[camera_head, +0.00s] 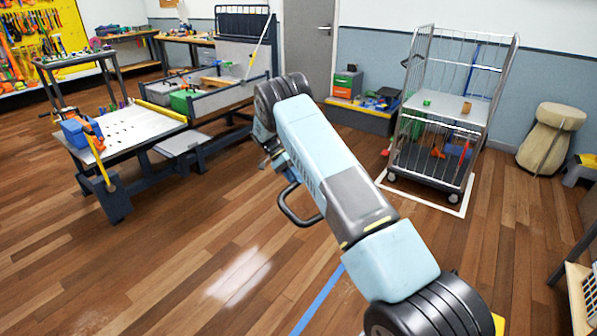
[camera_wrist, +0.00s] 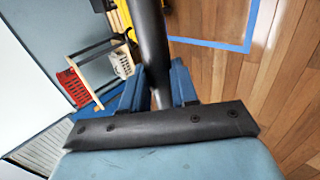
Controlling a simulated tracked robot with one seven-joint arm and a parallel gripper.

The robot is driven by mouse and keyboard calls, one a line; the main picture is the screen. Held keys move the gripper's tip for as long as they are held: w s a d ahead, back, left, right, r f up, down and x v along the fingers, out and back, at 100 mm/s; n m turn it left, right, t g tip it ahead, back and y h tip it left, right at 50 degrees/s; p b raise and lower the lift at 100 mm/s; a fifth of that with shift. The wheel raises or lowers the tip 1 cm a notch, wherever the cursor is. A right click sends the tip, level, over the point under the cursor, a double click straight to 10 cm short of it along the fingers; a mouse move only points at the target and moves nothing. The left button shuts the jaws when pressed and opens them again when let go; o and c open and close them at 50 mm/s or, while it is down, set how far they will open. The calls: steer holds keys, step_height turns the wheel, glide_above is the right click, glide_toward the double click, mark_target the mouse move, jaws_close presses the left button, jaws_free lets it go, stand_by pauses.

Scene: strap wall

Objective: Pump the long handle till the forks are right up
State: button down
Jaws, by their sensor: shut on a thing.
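In the wrist view my gripper (camera_wrist: 157,82) has its two blue fingers closed on a dark, round bar, which I take to be the long handle (camera_wrist: 150,35). The bar runs from the top edge of the picture down between the fingers, and its far end is out of view. In the head view my arm crosses the middle and runs down to the lower right; the gripper and the handle cannot be made out there. I cannot make out the forks in either view, so their height cannot be told.
A wire cage trolley (camera_head: 440,110) stands inside a white floor outline at the right. A workbench (camera_head: 125,130) stands at the left. Blue tape (camera_head: 318,300) marks the wooden floor.

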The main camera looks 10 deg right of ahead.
steer(key=shift+w+a+f, duration=0.15)
steer(key=shift+a+f, duration=0.1)
steer(key=shift+f, duration=0.35)
steer(key=shift+w+a+f, duration=0.15)
steer(key=shift+a+f, duration=0.05)
steer(key=shift+f, duration=0.35)
steer(key=c, duration=1.2)
jaws_free()
steer(key=shift+a+f, duration=0.1)
steer(key=shift+a, duration=0.05)
steer(key=shift+c, duration=0.2)
steer(key=shift+o, duration=0.7)
steer(key=shift+w+f, duration=0.1)
steer(key=shift+o, duration=1.3)
steer(key=shift+r, duration=0.25)
steer(key=shift+w+r, duration=0.1)
steer(key=shift+w, duration=0.05)
